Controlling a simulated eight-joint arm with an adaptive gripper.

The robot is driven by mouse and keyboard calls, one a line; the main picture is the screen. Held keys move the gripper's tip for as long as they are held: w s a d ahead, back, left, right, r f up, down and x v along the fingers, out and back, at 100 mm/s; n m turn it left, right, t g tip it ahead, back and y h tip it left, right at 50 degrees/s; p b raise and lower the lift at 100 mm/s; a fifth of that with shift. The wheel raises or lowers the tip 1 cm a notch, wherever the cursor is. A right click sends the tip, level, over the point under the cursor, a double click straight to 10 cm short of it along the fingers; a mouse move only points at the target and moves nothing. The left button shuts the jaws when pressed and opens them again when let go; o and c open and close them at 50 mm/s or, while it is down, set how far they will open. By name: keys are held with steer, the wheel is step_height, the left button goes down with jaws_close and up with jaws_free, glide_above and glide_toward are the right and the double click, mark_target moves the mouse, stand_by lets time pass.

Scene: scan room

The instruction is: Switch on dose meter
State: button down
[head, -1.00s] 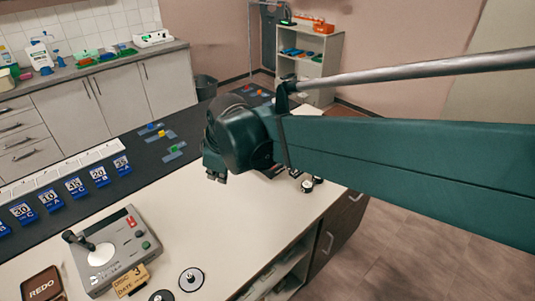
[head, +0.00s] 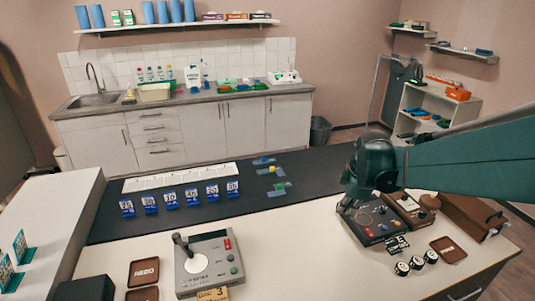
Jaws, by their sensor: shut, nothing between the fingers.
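A dark box with a red button and small knobs (head: 376,230) lies on the right of the white table. It may be the dose meter, but its lettering is too small to read. My gripper (head: 350,206) is shut and empty, pointing down over this box's left back part. It hides part of the box, and I cannot tell whether it touches. A grey control box (head: 205,268) with a lever, a red switch and a green button stands at the front middle. No lit display is discernible on either box.
A brown-topped box (head: 408,210) stands just right of the dark box. Round black-and-white pieces (head: 417,262) and a brown tray (head: 448,250) lie in front. Blue number cards (head: 170,200) line the dark mat (head: 305,172). White tabletop (head: 300,245) between the two boxes is clear.

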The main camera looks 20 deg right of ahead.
mark_target(368, 230)
steer(key=d+f+n+g+p, duration=0.1)
steer(key=d+f+n+p, duration=0.2)
steer(key=d, duration=1.3)
steer(key=shift+w+d+f+n+g+y+p, duration=0.2)
steer(key=shift+w+d+n+g+y+p, duration=0.15)
steer(key=shift+n+p, duration=1.35)
steer(key=shift+f, duration=0.1)
steer(key=shift+w+f, duration=0.35)
steer(key=shift+f, duration=1.9)
steer(key=shift+w+f, duration=0.3)
steer(key=shift+f, duration=2)
steer(key=shift+w+f, duration=0.35)
steer(key=shift+f, duration=1.9)
steer(key=shift+f+b, duration=0.1)
steer(key=shift+b, duration=0.2)
